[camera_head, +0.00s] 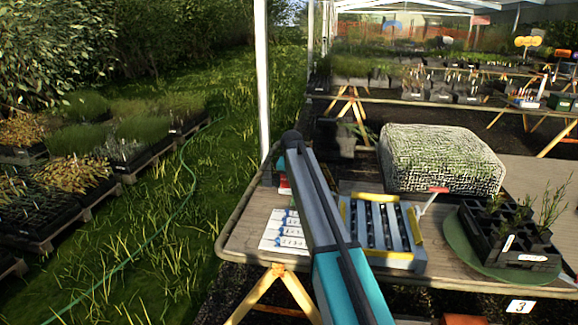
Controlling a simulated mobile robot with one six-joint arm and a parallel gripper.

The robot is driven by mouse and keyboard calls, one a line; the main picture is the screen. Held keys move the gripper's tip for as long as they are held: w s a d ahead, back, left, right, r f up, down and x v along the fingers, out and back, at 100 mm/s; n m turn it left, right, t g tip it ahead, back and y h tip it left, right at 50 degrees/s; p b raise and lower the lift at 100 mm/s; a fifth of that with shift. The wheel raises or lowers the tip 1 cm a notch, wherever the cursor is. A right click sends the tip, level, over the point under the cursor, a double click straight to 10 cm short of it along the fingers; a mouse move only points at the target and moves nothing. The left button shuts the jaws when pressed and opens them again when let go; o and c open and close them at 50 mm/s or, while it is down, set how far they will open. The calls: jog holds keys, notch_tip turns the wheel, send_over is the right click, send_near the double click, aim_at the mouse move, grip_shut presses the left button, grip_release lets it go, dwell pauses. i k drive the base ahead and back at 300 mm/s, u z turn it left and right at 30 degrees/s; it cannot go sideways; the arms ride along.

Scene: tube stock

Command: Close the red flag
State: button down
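A small red flag (438,190) tops a pale, slanting arm at the right side of a blue-grey slatted rack (381,228) with yellow edge pieces. The flag stands up and tilts to the right, above the rack's top. The rack sits on the wooden table (245,228). My grey and teal arm crosses the view left of the rack and hides part of the table. I cannot make out my gripper; it may be hidden behind the arm. A small red patch (284,186) shows just left of my arm, and I cannot tell what it is.
A white sheet with blue marks (284,230) lies left of my arm. A netted block of seedlings (441,158) stands behind the rack. A black pot tray (508,238) on a green round mat (462,252) stands to its right. A white post (263,80) rises behind the table.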

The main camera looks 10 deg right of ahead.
aim_at(284, 182)
jog(key=i, duration=1.25)
jog(key=u, duration=0.05)
